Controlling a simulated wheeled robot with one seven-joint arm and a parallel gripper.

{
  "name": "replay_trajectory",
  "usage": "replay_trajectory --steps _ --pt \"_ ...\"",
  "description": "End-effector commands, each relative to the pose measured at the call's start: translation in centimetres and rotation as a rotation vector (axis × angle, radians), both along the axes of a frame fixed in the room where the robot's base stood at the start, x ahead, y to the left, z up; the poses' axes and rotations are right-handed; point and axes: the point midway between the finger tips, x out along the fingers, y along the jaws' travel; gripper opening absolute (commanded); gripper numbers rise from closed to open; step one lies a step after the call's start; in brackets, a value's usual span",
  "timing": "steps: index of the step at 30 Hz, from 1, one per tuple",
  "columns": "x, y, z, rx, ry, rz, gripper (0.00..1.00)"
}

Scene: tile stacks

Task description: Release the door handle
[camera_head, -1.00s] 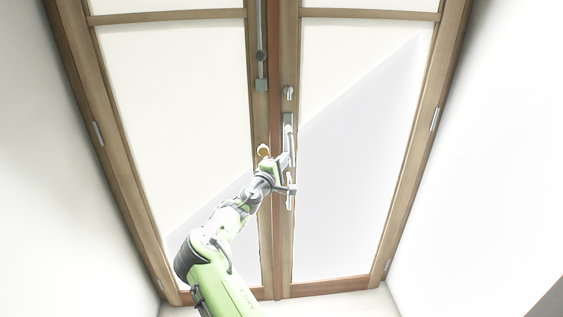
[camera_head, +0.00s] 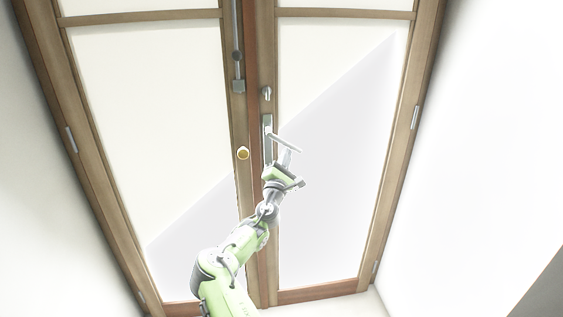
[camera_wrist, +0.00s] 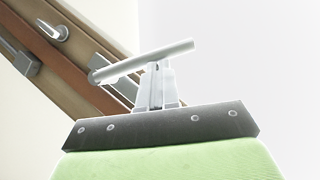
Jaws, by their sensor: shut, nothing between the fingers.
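The door handle (camera_head: 285,143) is a silver lever on the right door leaf, sticking out to the right from its plate and sloping slightly down in the head view. In the wrist view the lever (camera_wrist: 145,60) crosses in front of the fingertips. My gripper (camera_head: 287,155) is just below the lever, its fingers together with nothing between them. In the wrist view my gripper (camera_wrist: 155,70) points up at the lever's middle; I cannot tell whether they touch.
The wooden double door (camera_head: 265,240) with pale panels looks closed. A round brass knob (camera_head: 243,153) is on the left leaf, and a small silver latch (camera_head: 266,93) is above the handle. White walls (camera_head: 480,150) flank the door.

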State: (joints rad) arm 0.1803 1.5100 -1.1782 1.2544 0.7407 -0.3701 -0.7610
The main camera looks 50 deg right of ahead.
Motion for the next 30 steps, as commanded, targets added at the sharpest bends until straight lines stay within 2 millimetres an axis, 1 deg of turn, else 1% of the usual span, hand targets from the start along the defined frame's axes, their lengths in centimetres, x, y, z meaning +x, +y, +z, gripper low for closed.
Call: replay_trajectory --steps 2,6,17,21,30 --pt "-0.5 -0.5 0.4 -0.001 0.002 -0.004 0.00" --pt "-1.1 -1.2 0.9 -0.106 0.093 -0.006 0.00" --pt "-1.8 -2.2 2.8 -0.307 0.263 -0.005 0.00" --pt "-1.9 -2.3 3.4 -0.305 0.259 -0.004 0.00" --pt "-2.1 -2.5 3.9 -0.303 0.258 -0.005 0.00"
